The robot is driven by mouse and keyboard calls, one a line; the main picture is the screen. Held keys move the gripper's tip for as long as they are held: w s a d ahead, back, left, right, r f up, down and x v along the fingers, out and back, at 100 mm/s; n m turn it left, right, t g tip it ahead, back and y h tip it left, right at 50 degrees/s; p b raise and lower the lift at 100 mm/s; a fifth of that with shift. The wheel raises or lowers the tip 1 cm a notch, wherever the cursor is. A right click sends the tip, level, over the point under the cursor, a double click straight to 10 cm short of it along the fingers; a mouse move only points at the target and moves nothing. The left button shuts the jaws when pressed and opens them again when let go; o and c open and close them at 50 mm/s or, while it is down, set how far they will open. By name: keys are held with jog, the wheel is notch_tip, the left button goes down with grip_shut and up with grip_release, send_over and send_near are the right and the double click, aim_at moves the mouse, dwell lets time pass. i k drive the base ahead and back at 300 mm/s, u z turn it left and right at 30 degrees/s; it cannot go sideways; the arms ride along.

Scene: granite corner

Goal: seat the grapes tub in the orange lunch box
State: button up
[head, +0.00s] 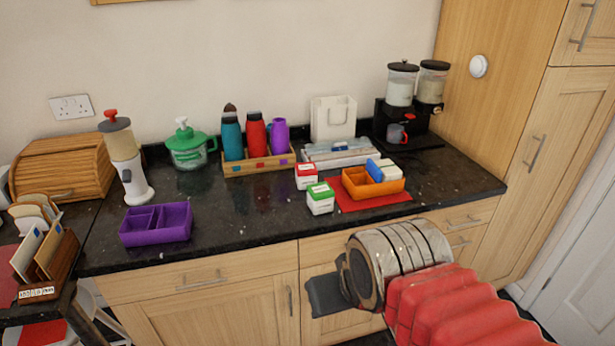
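The orange lunch box (362,192) sits on a red mat (346,203) at the right of the dark counter. A blue item (374,170) and a white item (389,173) are in its right part; its left part looks empty. A white tub with a green lid (320,201) stands just left of the box. A white tub with a red lid (305,180) stands behind it. The labels are too small to read, so I cannot tell which is the grapes tub. My gripper (325,296) is low in front of the cabinets, below the counter; its fingers do not show clearly.
An empty-looking purple divided box (157,225) sits at the left front. A wooden caddy (258,165) with bottles, a white tray (343,155), a white bag (333,121) and a cereal dispenser (407,120) stand along the back. The counter between the purple box and tubs is clear.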

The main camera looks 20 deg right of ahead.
aim_at(359, 183)
jog(key=u, duration=0.05)
jog(key=i, duration=1)
jog(key=z, duration=0.05)
